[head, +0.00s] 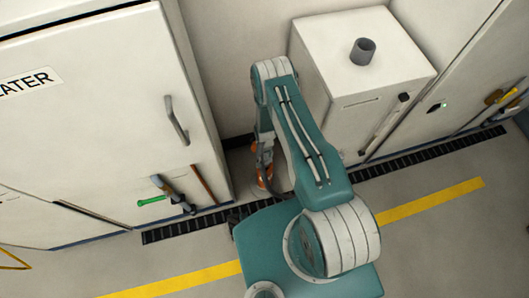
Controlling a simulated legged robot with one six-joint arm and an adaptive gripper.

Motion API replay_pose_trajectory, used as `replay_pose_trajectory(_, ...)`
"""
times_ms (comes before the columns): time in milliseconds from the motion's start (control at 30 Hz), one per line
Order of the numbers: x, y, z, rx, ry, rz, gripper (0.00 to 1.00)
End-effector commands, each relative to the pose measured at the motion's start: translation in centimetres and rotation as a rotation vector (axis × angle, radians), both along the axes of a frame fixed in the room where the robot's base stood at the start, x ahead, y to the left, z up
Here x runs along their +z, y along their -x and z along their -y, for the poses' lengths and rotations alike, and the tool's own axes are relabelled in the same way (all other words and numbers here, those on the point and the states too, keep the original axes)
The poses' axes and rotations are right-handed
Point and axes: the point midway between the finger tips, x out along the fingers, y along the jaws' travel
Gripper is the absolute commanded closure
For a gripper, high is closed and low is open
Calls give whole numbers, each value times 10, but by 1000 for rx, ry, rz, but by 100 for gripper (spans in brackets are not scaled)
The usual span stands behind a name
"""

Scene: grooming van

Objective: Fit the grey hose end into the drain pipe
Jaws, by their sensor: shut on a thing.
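My gripper (264,176) points down into the gap between the tall white cabinet and the lower white unit, close to the floor. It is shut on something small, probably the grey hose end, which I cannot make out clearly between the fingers. Orange shows at the fingers and at the wrist above. A drain pipe opening is not clearly visible in the gap; my arm and the gap's shadow hide part of it. A short grey open pipe stub (363,51) stands upright on top of the lower white unit, apart from my gripper.
The tall white cabinet (95,120) with a handle stands left, with tools with green and dark handles (165,195) at its front. The lower white unit (345,85) stands right. A dark floor grating (415,152) runs along the fronts. The floor beyond the yellow line (430,205) is clear.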

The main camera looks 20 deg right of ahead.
Motion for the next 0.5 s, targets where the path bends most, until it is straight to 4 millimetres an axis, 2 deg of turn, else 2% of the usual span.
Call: replay_pose_trajectory(500, -8, 0, 1, 0, 0, 0, 100)
